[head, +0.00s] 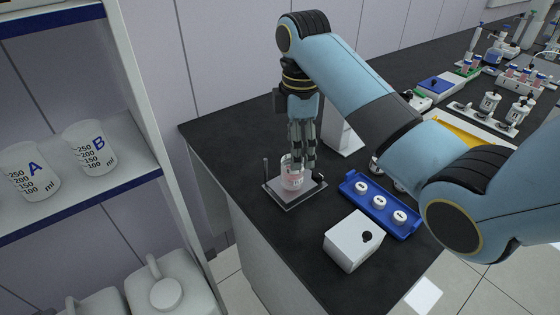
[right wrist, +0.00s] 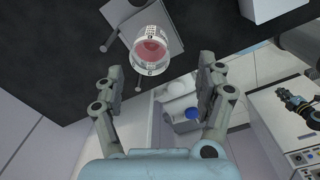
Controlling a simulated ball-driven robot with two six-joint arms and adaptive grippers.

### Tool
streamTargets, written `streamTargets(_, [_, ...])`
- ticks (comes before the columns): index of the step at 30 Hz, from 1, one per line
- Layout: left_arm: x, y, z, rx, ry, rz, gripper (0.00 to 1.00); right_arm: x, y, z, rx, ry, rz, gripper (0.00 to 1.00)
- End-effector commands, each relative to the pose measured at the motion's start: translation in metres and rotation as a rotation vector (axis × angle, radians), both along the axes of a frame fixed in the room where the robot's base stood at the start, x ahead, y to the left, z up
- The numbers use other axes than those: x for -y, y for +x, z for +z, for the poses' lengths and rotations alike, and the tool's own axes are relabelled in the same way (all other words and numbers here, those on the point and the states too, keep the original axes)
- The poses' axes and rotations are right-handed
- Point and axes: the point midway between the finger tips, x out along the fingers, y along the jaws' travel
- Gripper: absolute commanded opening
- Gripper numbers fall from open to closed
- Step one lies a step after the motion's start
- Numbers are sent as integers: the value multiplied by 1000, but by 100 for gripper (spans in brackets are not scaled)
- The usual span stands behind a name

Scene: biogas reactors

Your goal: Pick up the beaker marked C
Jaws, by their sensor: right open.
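A clear beaker (head: 291,174) with pink-red contents stands upright on a flat grey plate (head: 283,197) with a thin rod, near the bench's left end. In the right wrist view the beaker (right wrist: 152,48) shows just beyond and between the fingertips; I cannot read a letter on it. My right gripper (head: 303,166) points down close by the beaker, its fingers open and empty in the right wrist view (right wrist: 160,68). In the head view the fingers overlap the beaker's right side; contact cannot be told.
Beakers A (head: 34,171) and B (head: 91,148) stand on the left shelf (head: 110,187). A blue tray (head: 350,190) with white-capped items and a white box (head: 353,240) lie right of the plate. A white upright block (head: 341,137) stands behind. Bare bench lies left of the plate.

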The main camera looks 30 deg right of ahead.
Motion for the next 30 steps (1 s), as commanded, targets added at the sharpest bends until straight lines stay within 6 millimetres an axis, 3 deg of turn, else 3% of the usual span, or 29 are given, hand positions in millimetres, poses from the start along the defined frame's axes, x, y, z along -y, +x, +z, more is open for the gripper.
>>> streamTargets(5, [0,11,2,16,0,0,0,1,7,-13,-19,7,47,73])
streamTargets(9, [0,-5,1,-4,0,0,0,1,7,-37,-17,8,46,73])
streamTargets(15, [0,-21,0,-30,1,1,0,1,9,-54,-14,8,45,73])
streamTargets(24, [0,0,4,2,0,0,0,2,15,-96,-14,6,45,73])
streamTargets(30, [0,5,4,8,0,-1,0,2,15,-102,-11,6,45,73])
